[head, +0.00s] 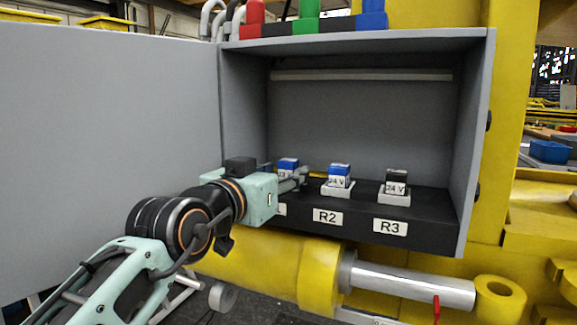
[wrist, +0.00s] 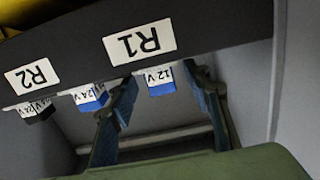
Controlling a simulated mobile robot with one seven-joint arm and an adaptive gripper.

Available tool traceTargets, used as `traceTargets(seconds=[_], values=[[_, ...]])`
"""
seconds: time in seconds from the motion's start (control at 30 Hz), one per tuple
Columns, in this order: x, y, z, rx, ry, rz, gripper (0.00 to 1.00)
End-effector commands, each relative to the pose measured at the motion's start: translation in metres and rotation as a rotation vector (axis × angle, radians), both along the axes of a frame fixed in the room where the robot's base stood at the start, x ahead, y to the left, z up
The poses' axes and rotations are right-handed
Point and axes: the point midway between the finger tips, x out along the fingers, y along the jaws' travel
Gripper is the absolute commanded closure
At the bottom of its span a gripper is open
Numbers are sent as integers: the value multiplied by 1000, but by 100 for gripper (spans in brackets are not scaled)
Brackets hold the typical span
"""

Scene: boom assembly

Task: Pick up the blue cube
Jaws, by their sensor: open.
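A blue-topped cube (head: 288,164) with a white label stands at the left slot of the cabinet shelf. In the wrist view this cube (wrist: 160,83) reads "12 V" and is at the slot marked R1. A second blue cube (head: 339,171), labelled "24 V", sits in a white socket at R2; it also shows in the wrist view (wrist: 91,98). My gripper (head: 303,179) is at the left cube, partly hiding its lower part. In the wrist view my gripper (wrist: 164,92) is open, with its fingers on either side of the R1 cube. Contact cannot be told.
A black cube (head: 396,180) labelled "24 V" sits at R3 on the black shelf (head: 430,207). The grey cabinet's side walls (head: 470,140) and open door (head: 110,140) bound the space. A yellow cylinder (head: 270,265) lies below.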

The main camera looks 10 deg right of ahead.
Motion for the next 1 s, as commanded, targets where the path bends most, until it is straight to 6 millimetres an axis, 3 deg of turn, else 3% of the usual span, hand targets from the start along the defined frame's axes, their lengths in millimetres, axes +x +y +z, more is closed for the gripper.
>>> traceTargets(seconds=[0.2,0.47,0.87,1.0], values=[[21,-17,0,1,0,-2,55],[24,-18,-1,0,0,0,55],[23,-18,-1,0,0,0,98],[23,-18,-1,0,-1,0,100]])
